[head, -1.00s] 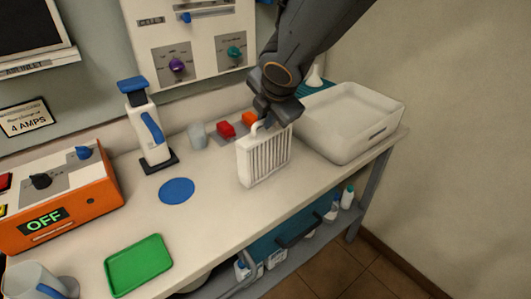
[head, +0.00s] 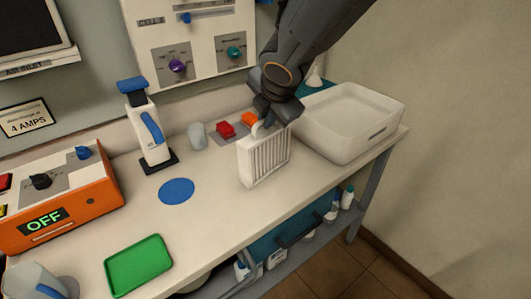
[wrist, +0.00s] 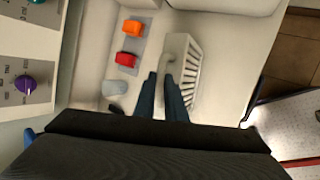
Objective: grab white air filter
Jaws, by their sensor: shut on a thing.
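The white air filter (head: 265,160) stands upright on the bench, with a slatted front and a handle loop on top. It also shows in the wrist view (wrist: 184,62), under my fingers. My gripper (head: 268,122) is at the filter's top and is shut on its handle; in the wrist view the two fingers (wrist: 166,88) lie on either side of the handle. The fingertips are partly hidden in the head view. I cannot tell whether the filter's base touches the bench.
A white tub (head: 350,120) stands close right of the filter. Red (head: 226,130) and orange (head: 250,118) blocks and a grey cup (head: 197,136) are behind it. A blue disc (head: 177,191), white-and-blue device (head: 147,130) and green tray (head: 138,266) are left. The front bench is clear.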

